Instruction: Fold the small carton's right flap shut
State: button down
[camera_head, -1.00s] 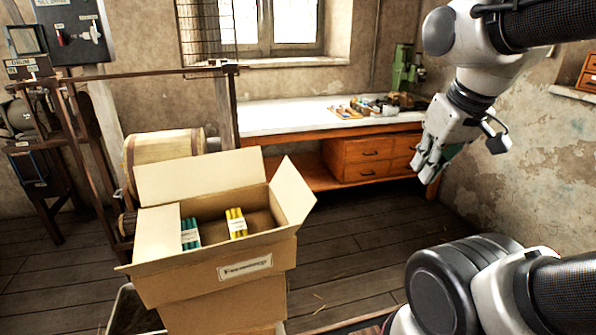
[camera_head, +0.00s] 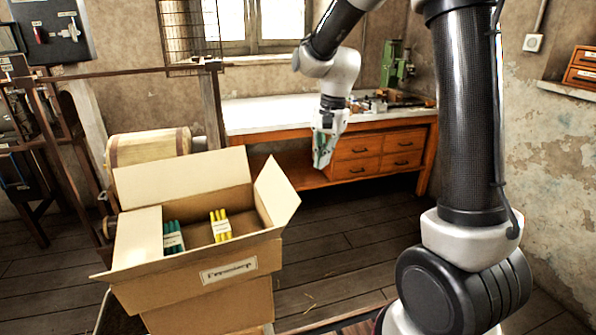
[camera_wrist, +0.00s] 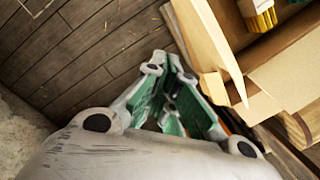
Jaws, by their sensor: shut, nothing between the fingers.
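The small carton (camera_head: 200,288) stands open in the left half of the head view, with a printed label on its front. Its right flap (camera_head: 276,192) stands up and leans outward. The back flap (camera_head: 183,178) is raised, the left flap (camera_head: 138,236) looks folded inward, and the front flap (camera_head: 190,262) slopes outward. Inside are a green bundle (camera_head: 173,238) and a yellow bundle (camera_head: 220,226). My gripper (camera_head: 321,164) is shut and empty, to the right of the right flap and apart from it. In the wrist view the carton's cardboard (camera_wrist: 295,72) shows at the upper right, beside the fingers (camera_wrist: 172,100).
A workbench (camera_head: 270,112) with drawers stands behind my gripper, with a green machine (camera_head: 397,64) on it. A wooden drum (camera_head: 148,147) and a metal frame stand behind the carton at left. The floor right of the carton is clear.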

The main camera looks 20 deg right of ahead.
jog(key=w+a+r+m+t, duration=0.1)
jog(key=w+r+m, duration=0.1)
jog(key=w+m, duration=0.4)
notch_tip(320, 180, down, 10)
jog(key=a+m, duration=0.1)
jog(key=a, duration=0.1)
jog(key=shift+s+a+r+y, duration=0.15)
jog(key=shift+a+r, duration=0.2)
jog(key=shift+a, duration=0.2)
jog(key=shift+s+a+r+y, duration=0.1)
jog(key=shift+s+a+r, duration=0.15)
jog(key=shift+a, duration=0.3)
jog(key=shift+s+a+r+y, duration=0.1)
jog(key=shift+a+r, duration=0.3)
jog(key=shift+a, duration=0.15)
